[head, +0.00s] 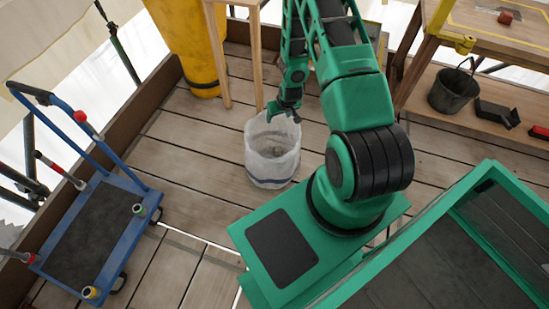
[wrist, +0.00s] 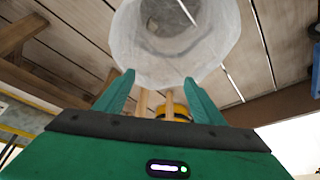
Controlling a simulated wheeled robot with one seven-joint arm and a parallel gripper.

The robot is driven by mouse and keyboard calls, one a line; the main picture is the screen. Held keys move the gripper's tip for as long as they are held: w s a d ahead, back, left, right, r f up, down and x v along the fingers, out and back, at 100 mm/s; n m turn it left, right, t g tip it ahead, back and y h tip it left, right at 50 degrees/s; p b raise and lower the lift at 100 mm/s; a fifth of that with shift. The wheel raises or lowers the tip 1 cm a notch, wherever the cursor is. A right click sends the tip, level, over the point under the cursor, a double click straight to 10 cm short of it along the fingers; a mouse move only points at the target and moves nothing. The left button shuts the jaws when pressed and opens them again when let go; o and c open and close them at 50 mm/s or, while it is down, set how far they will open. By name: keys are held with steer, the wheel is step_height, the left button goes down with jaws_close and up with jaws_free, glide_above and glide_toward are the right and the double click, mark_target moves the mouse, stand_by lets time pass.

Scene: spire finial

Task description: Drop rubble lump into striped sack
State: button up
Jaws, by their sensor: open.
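The striped sack (head: 272,172) stands open-topped on the plank floor, whitish with a dark blue band near its base. It also shows in the wrist view (wrist: 180,68), beyond my fingertips. A small greyish lump (head: 280,151) shows inside the sack, low down; it looks like rubble, but its outline is unclear. My gripper (head: 284,110) is at the sack's far rim in the head view. In the wrist view its two green fingers (wrist: 160,88) are apart with nothing between them.
A blue trolley (head: 95,235) stands at left, a yellow cylinder (head: 187,45) behind. At upper right, a workbench (head: 487,40) bears a small reddish-brown block (head: 505,17); its lower shelf holds a dark bucket (head: 453,92). Floor between trolley and sack is clear.

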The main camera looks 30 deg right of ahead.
steer(key=shift+v, duration=1.65)
